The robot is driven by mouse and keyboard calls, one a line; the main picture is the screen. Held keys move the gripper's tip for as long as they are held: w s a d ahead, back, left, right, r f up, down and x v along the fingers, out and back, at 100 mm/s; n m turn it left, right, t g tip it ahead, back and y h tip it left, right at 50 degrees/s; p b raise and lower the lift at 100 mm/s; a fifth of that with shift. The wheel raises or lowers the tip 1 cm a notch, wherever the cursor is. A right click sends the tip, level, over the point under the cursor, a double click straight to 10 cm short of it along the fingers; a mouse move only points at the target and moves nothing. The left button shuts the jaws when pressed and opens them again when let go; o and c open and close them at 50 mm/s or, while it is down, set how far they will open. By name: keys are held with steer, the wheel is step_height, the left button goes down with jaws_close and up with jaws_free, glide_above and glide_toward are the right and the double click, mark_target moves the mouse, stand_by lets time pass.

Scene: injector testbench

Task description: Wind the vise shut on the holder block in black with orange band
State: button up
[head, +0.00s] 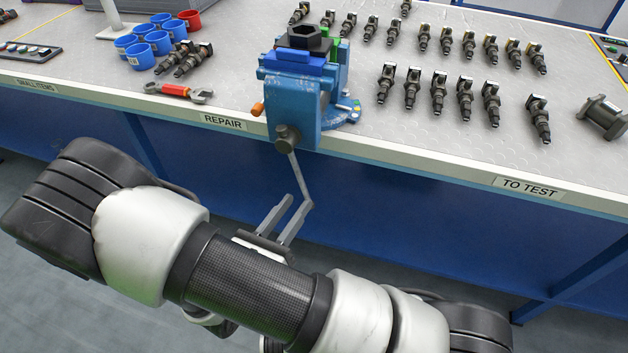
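The blue vise (308,105) is fixed at the front edge of the bench, above the gap between the REPAIR and TO TEST labels. A black holder block (306,38) with a hexagonal opening sits at the blue jaws on top; I cannot make out an orange band on it. A grey crank handle (297,178) hangs from the round screw end (288,138) at the vise's front, down past the bench edge. My gripper (299,198) is open, its two fingers pointing up beside the crank's lower end. I cannot tell whether they touch or surround it.
Several injectors (438,92) stand in rows on the right of the bench. Blue cups (139,56), a red cup (190,19) and a red-handled wrench (178,91) lie to the left. Free floor lies before the bench.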

steer(key=x, duration=0.9)
steer(key=shift+w+d+b, duration=0.2)
steer(key=shift+b, duration=0.15)
jaws_close()
